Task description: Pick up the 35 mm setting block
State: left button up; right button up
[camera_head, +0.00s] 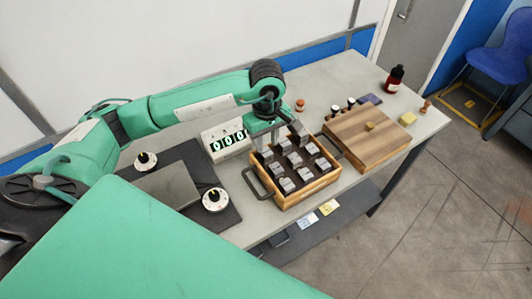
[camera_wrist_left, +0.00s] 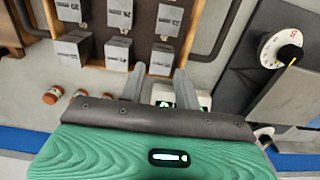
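Several grey setting blocks (camera_head: 285,185) stand in the compartments of a wooden tray (camera_head: 311,196). Their markings are too small to read, so I cannot tell which is the 35 mm one. My left gripper (camera_head: 266,143) points down at the tray's back left corner. In the left wrist view the left gripper (camera_wrist_left: 159,72) is open, its two fingers apart, with a corner block (camera_wrist_left: 162,57) showing between and beyond the fingertips. I cannot tell if the fingers touch it. My right gripper is not in view.
A digital display (camera_head: 227,141) stands behind the tray, left of my gripper. Dark mats with dials (camera_head: 215,200) lie to the left. A wooden board (camera_head: 367,138) is to the right, near small bottles and a red-brown bottle (camera_head: 394,79). The tray has dark handles on both sides.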

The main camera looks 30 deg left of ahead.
aim_at(266, 152)
pick_arm(q)
notch_tip(266, 152, down, 4)
jog(key=shift+a+f+p, duration=0.1)
jog(key=shift+f+p, duration=0.15)
jog(key=shift+p, duration=0.9)
jog(key=shift+f, duration=0.35)
jog(key=shift+c, duration=0.4)
grip_shut()
